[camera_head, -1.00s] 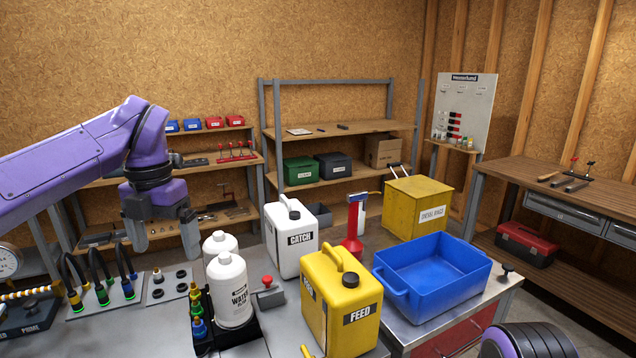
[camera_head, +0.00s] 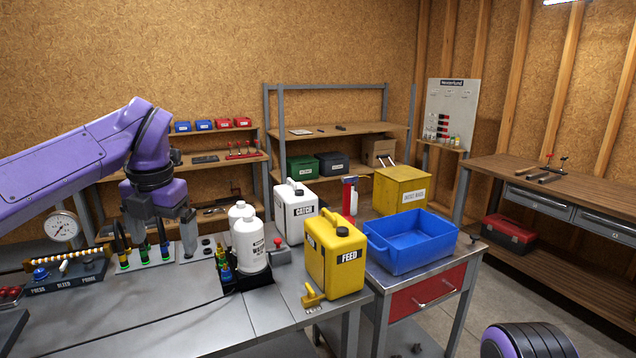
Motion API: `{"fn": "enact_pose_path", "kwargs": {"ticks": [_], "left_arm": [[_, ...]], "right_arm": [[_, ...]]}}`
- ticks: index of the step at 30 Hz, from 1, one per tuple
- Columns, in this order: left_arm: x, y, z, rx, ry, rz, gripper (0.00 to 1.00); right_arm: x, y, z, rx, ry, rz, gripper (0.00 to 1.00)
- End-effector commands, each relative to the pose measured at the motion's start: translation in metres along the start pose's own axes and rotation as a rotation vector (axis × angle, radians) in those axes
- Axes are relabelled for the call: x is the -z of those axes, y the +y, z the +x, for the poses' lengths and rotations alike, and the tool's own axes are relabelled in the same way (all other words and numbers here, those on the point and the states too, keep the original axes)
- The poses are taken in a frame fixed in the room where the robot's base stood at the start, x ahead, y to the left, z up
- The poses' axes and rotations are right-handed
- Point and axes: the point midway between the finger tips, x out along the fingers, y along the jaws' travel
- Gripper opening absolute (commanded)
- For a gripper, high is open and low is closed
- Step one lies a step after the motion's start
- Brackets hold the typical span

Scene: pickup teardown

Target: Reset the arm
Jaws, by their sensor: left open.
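My left arm comes in from the left, and its gripper (camera_head: 176,252) points down with its two fingers apart and nothing between them. It hangs over the bench near a plate with upright dark connectors (camera_head: 143,255) that have green and yellow rings. In this view the fingers overlap the plate's right side; I cannot tell the gap in height. My right arm shows only as a purple and black rounded link (camera_head: 530,342) at the bottom right; its gripper is out of the frame.
White bottles (camera_head: 250,246), a white CATCH can (camera_head: 295,213) and a yellow FEED can (camera_head: 335,258) stand right of the gripper. A blue bin (camera_head: 412,243) sits on the red-drawered cart. A gauge (camera_head: 61,227) and valve block (camera_head: 66,274) stand left. The front bench surface (camera_head: 170,320) is mostly clear.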

Motion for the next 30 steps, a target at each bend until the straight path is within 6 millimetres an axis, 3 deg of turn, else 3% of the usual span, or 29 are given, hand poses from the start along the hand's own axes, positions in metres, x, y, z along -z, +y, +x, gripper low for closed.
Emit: {"fn": "enact_pose_path", "kwargs": {"ticks": [5,11,17,19,23,26,30], "left_arm": [[-0.016,0.015,0.023,-0.210,-0.082,0.052,1.00],[-0.035,0.019,0.076,-0.528,-0.150,0.231,1.00],[-0.042,0.001,0.159,-0.804,-0.182,0.561,1.00],[-0.036,-0.013,0.200,-0.878,-0.184,0.727,1.00],[-0.005,-0.045,0.287,-0.950,-0.179,1.093,1.00],[0.034,-0.068,0.348,-0.936,-0.164,1.361,1.00],[0.110,-0.091,0.422,-0.837,-0.127,1.701,1.00]], "right_arm": [[0.000,0.000,0.001,0.001,0.001,0.001,0.86],[-0.001,-0.001,0.004,0.000,0.001,0.000,0.86],[-0.004,-0.001,0.011,0.000,0.000,0.000,0.86],[-0.006,-0.002,0.015,0.000,0.001,0.000,0.86],[-0.009,-0.002,0.022,0.000,0.001,0.000,0.86],[-0.011,-0.003,0.027,0.000,0.001,0.000,0.86],[-0.014,-0.003,0.034,0.000,0.000,0.000,0.86]]}}
